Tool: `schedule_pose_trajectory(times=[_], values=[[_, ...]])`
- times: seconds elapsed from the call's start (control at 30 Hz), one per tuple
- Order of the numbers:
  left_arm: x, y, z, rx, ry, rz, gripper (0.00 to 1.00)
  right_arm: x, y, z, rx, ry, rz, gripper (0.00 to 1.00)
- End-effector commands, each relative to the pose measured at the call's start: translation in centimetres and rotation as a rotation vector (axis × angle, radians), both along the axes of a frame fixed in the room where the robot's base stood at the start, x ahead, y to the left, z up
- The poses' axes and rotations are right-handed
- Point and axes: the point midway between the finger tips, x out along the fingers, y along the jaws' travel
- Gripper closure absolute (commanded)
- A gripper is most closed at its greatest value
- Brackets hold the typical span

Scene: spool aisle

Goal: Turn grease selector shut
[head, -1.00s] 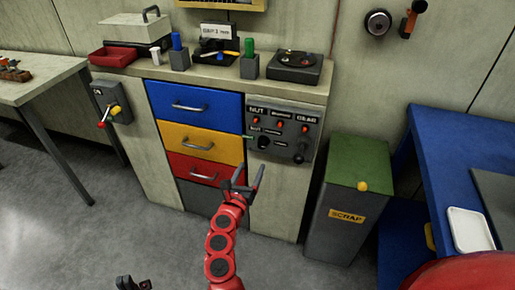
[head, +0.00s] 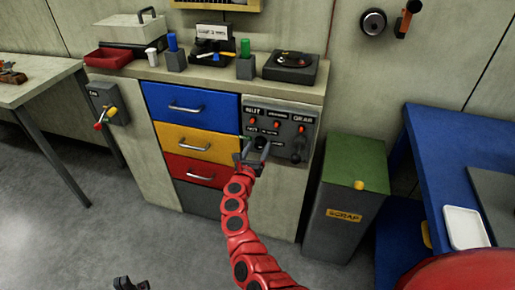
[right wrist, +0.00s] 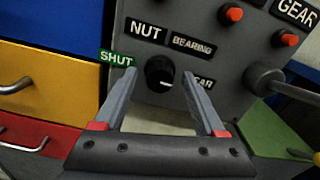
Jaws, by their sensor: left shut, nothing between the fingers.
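The grease selector is a round black knob (right wrist: 159,73) on a dark grey panel (right wrist: 205,50). Labels NUT, BEARING and a partly hidden one surround it, with a green SHUT label (right wrist: 115,57) at its left. A small pale mark shows on the knob's lower right. In the head view the knob (head: 261,143) is partly behind my right gripper (head: 253,154). My right gripper (right wrist: 163,85) is open and empty, its fingers pointing at the panel to either side of the knob; contact cannot be told. My left gripper (head: 131,284) is shut and empty at the bottom edge.
A thick grey lever (right wrist: 268,80) sticks out right of the knob, close to the right finger. Red buttons (right wrist: 231,15) sit above. Drawers with handles (head: 198,143) are left of the panel; a scrap bin (head: 340,205) stands at the right. Floor in front is clear.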

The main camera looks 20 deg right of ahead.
Motion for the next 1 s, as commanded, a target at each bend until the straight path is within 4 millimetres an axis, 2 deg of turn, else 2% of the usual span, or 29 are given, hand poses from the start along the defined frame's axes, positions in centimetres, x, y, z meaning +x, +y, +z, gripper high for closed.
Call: schedule_pose_trajectory(times=[0.03,0.3,0.37,0.4,0.73,1.0], values=[[0.00,0.00,0.00,0.000,0.000,0.000,1.00,0.00,0.01,0.00,0.000,0.000,0.000,0.38],[0.00,0.00,0.00,0.000,0.000,0.000,1.00,-0.01,0.00,0.03,0.000,0.000,0.000,0.87],[-0.01,0.00,0.00,0.000,0.000,0.000,1.00,-0.02,-0.01,0.03,-0.001,-0.001,-0.001,0.98],[0.00,0.00,0.00,0.000,0.000,0.000,1.00,-0.02,-0.01,0.03,-0.001,-0.001,-0.001,1.00],[0.00,-0.01,0.11,0.000,0.000,0.000,1.00,-0.01,0.01,0.05,-0.029,0.019,-0.001,1.00],[0.00,0.00,0.55,0.000,0.000,0.000,1.00,0.02,0.03,0.08,-0.159,0.108,0.000,1.00]])
